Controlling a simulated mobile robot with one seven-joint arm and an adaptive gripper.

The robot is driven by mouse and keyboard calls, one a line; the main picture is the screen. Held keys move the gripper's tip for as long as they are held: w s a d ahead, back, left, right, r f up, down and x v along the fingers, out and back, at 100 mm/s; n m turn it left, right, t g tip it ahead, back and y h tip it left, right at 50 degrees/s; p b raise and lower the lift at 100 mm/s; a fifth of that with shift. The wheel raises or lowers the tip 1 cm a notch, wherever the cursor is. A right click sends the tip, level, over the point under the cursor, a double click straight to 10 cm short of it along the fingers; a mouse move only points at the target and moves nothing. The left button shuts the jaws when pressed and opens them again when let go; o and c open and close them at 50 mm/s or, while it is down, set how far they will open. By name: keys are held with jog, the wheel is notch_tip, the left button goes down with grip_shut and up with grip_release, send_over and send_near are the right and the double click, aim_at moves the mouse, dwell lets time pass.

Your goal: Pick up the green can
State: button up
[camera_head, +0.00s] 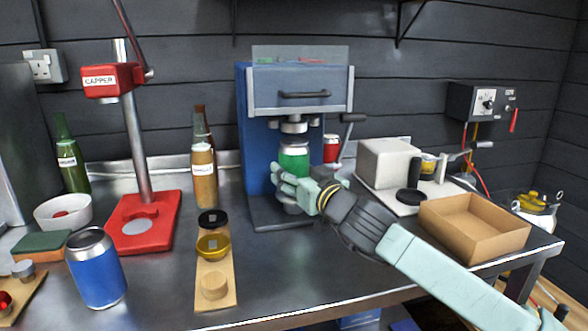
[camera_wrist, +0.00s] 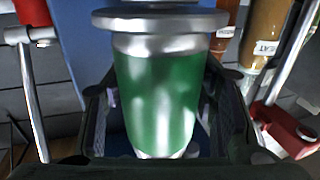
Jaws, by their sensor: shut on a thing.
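The green can (camera_head: 294,160) is upright in the blue can seamer (camera_head: 260,140), under its round chuck (camera_head: 294,124). My gripper (camera_head: 292,182) reaches in from the right and is shut on the lower part of the can. In the wrist view, the green can (camera_wrist: 158,100) fills the middle between my dark gripper fingers (camera_wrist: 160,130). A silver disc (camera_wrist: 160,20) sits at its top end, touching or very close; I cannot tell which. The can's base is partly hidden by my fingers.
A blue can (camera_head: 96,268) stands at the front left, near the red capper (camera_head: 145,222). A wooden strip with jars (camera_head: 214,280), bottles (camera_head: 204,172) and a red can (camera_head: 331,148) stand near the seamer. An open cardboard box (camera_head: 475,228) is on the right.

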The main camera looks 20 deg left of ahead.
jog(key=c, duration=0.6)
jog(key=shift+c, duration=0.8)
jog(key=shift+r, duration=0.2)
